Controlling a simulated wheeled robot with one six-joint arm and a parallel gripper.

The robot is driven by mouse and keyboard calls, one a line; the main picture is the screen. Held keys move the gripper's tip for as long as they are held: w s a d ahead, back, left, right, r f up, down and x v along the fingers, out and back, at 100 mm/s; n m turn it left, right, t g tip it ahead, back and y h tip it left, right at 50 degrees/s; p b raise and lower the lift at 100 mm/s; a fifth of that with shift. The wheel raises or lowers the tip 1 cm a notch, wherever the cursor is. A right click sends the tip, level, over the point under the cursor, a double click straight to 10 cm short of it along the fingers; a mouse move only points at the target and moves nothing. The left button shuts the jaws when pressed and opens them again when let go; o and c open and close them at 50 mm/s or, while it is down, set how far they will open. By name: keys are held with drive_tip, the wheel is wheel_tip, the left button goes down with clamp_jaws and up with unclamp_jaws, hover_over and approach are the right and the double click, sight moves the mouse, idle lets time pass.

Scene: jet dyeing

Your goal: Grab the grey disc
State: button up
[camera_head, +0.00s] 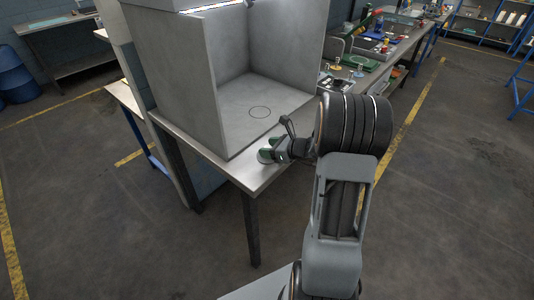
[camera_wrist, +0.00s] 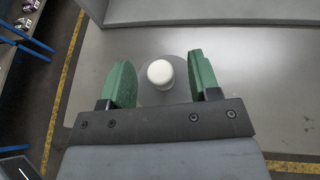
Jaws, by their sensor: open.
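In the wrist view, the grey disc (camera_wrist: 148,97) lies flat on the table, with a round white knob (camera_wrist: 160,73) standing up at its middle. My gripper (camera_wrist: 160,65) is open. Its two green fingers are on either side of the white knob, with gaps on both sides, and nothing is held. In the head view, my gripper (camera_head: 267,150) is low over the table's front corner; the disc is too small and too covered there to make out clearly.
A long bench (camera_head: 408,47) with many small items runs away behind my arm. Open floor lies to the right.

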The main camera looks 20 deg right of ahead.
drive_tip(key=shift+w+a+f, duration=0.3)
drive_tip(key=shift+w, duration=0.2)
drive_tip(key=c, duration=1)
drive_tip(key=shift+r, duration=0.15)
